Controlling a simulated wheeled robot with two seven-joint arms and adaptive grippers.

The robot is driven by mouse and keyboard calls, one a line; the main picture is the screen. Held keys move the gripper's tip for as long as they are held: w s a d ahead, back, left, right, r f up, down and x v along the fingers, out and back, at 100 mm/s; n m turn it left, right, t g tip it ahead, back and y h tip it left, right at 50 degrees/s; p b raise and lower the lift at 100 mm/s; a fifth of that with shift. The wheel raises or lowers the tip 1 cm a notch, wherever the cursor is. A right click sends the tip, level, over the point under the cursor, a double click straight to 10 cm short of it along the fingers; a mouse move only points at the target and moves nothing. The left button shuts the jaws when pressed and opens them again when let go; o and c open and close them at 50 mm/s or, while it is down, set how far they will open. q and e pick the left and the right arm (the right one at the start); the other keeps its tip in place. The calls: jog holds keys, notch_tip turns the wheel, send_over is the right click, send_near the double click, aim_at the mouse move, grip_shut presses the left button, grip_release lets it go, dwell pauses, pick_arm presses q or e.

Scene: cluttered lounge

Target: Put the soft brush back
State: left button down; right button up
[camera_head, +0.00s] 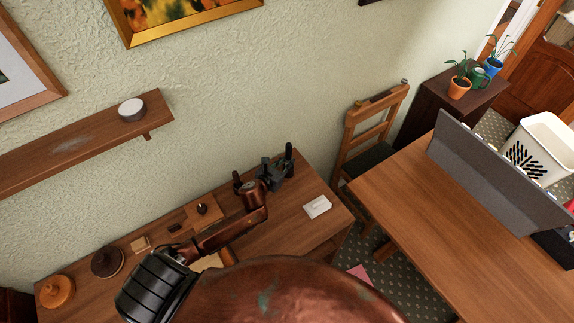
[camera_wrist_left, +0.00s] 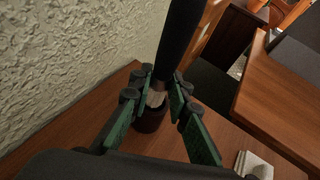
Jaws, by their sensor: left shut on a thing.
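My left gripper (camera_head: 277,176) is over the far end of the wooden side table by the wall. In the left wrist view its green-padded fingers (camera_wrist_left: 162,98) are shut on the soft brush (camera_wrist_left: 180,38). The brush has a thick black handle pointing up and a pale lower part between the fingers. Its handle also seems to show in the head view (camera_head: 289,152). A dark brown round holder or base (camera_wrist_left: 150,119) is directly below the pale part. I cannot tell whether the brush touches it or sits in it. My right gripper is not in view.
A white box (camera_head: 317,207) lies right of the gripper on the side table (camera_head: 332,222). A wooden block with a knob (camera_head: 203,209) and round lidded items (camera_head: 107,261) stand left. A chair (camera_head: 366,140) and larger table (camera_head: 450,225) are right. A wall shelf (camera_head: 70,143) is left.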

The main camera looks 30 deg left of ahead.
pick_arm(q)
jog(key=shift+f, duration=0.95)
jog(key=shift+f, duration=0.35)
jog(key=shift+s+f+b, duration=0.2)
jog(key=shift+f+b, duration=0.1)
jog(key=shift+b, duration=0.1)
jog(key=c, duration=2.2)
grip_release()
jog(key=o, duration=0.4)
jog(key=shift+s+f, duration=0.1)
jog(key=shift+f, duration=0.2)
jog(key=shift+d+r+p, duration=0.1)
jog(key=shift+r+p, duration=0.25)
jog(key=shift+r, duration=0.15)
jog(key=v, duration=0.6)
jog(key=r+v, duration=0.1)
jog(key=v, duration=0.5)
jog(key=shift+w+p, duration=0.2)
jog(key=shift+p, duration=0.15)
